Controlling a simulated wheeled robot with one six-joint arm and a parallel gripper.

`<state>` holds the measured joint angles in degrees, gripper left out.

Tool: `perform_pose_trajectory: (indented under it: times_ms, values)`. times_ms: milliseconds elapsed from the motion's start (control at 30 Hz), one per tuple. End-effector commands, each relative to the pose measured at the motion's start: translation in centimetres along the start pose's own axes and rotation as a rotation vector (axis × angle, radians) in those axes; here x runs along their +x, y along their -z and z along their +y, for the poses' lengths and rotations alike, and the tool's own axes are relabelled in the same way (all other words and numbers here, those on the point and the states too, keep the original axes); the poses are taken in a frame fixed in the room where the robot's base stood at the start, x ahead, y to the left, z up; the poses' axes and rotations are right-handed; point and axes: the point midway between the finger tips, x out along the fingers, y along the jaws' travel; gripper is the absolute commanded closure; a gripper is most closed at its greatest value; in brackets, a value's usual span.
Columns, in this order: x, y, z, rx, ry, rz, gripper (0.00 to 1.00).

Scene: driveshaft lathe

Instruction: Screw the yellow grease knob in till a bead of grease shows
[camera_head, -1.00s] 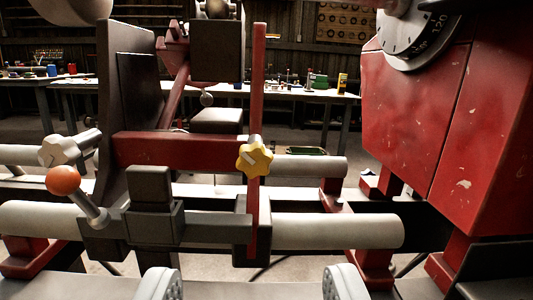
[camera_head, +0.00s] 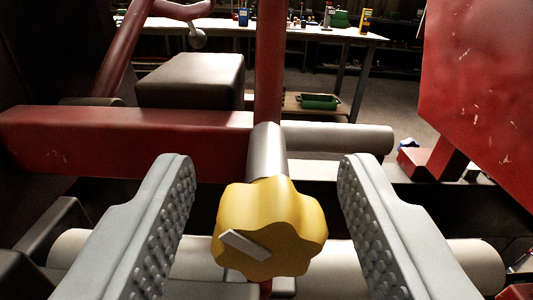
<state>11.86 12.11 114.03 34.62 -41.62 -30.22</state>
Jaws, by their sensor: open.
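The yellow grease knob (camera_head: 270,228) is a lobed star knob in the lower middle of the view. A pale slanted bar mark shows on its face. It sits on the end of a grey metal cylinder (camera_head: 267,150), in front of a red upright bar (camera_head: 269,60). My gripper (camera_head: 269,205) is open, with one textured grey finger on each side of the knob. There is a visible gap between the knob and each finger. I see no bead of grease; part of the area behind the knob is hidden.
A red crossbeam (camera_head: 120,140) runs to the left, with a dark block (camera_head: 190,82) behind it. A red housing (camera_head: 480,90) stands at the right. A grey rail (camera_head: 440,262) passes behind the fingers. A workbench (camera_head: 300,30) with items stands far behind.

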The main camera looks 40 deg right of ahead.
Motion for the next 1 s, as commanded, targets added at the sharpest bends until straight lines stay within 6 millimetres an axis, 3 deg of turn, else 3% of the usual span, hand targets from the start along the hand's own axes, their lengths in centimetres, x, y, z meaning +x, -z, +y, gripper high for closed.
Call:
perform_pose_trajectory:
  times_ms: [300,533,1000]
  values:
    - [0.19,-0.01,0.01,0.000,0.000,0.000,0.53]
    - [0.18,-0.01,0.01,0.000,0.000,0.000,0.96]
    - [0.16,-0.02,0.01,0.117,0.000,-0.001,0.95]
